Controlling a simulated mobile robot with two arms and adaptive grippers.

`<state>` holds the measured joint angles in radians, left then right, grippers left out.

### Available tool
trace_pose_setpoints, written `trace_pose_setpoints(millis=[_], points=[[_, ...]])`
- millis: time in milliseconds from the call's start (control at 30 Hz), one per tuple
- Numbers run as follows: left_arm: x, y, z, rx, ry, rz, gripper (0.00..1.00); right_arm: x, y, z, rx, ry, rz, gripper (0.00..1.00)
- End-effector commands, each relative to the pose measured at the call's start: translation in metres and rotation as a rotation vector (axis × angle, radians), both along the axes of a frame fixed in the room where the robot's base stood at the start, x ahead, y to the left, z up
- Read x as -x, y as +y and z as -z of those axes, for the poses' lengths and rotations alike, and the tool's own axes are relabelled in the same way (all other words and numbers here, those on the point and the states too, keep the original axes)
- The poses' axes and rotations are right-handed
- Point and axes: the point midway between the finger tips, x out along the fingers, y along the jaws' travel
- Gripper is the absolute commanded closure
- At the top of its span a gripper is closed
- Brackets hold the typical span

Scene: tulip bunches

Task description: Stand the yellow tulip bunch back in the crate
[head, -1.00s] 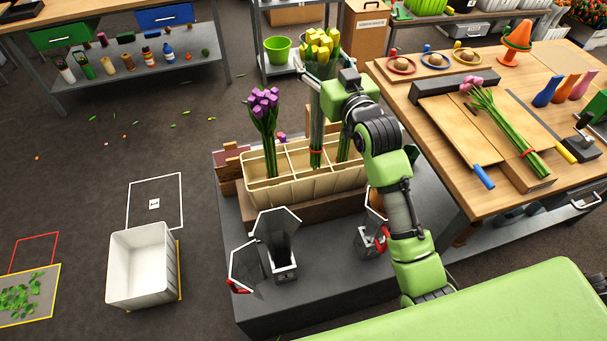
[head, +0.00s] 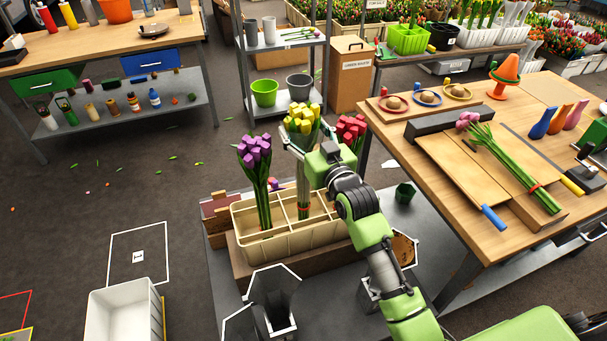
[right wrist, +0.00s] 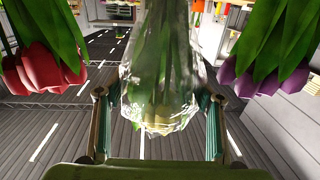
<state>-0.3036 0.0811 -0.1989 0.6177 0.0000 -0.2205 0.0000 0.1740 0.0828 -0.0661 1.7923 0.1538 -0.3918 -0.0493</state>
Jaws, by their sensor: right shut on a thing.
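The yellow tulip bunch (head: 301,119) is upright in a clear sleeve, with its stems over the middle of the cream crate (head: 297,243). Its lower stems are inside the crate's outline between the purple bunch (head: 254,153) and the red bunch (head: 351,130). I cannot tell whether the stem ends touch the crate floor. My right gripper (head: 305,149) is shut on the sleeve just below the flowers. In the right wrist view the sleeve (right wrist: 160,75) is between both fingers, with red tulips (right wrist: 45,78) at left and purple ones (right wrist: 262,80) at right. My left gripper is not in view.
The crate stands on a dark grey bench, with dark wrap-lined holders (head: 275,295) in front. A wooden table (head: 450,150) with a pink tulip bunch (head: 500,150) is close to my right arm. A white bin (head: 125,310) is on the floor.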

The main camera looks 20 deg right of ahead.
Motion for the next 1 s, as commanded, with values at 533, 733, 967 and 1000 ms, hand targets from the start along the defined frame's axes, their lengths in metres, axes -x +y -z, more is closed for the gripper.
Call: trace_pose_setpoints(millis=[533, 733, 967, 1000], points=[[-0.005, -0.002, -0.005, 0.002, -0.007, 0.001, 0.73, 0.000, 0.000, 0.057, 0.000, -0.005, 0.000, 0.73], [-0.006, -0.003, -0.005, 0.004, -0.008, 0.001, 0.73, 0.000, 0.000, 0.057, 0.000, -0.006, 0.000, 0.73], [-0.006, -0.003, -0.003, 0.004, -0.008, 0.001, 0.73, 0.000, 0.000, 0.060, 0.000, -0.002, 0.000, 0.22], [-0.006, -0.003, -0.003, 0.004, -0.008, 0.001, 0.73, 0.000, 0.000, 0.061, 0.000, -0.002, 0.000, 0.22]])
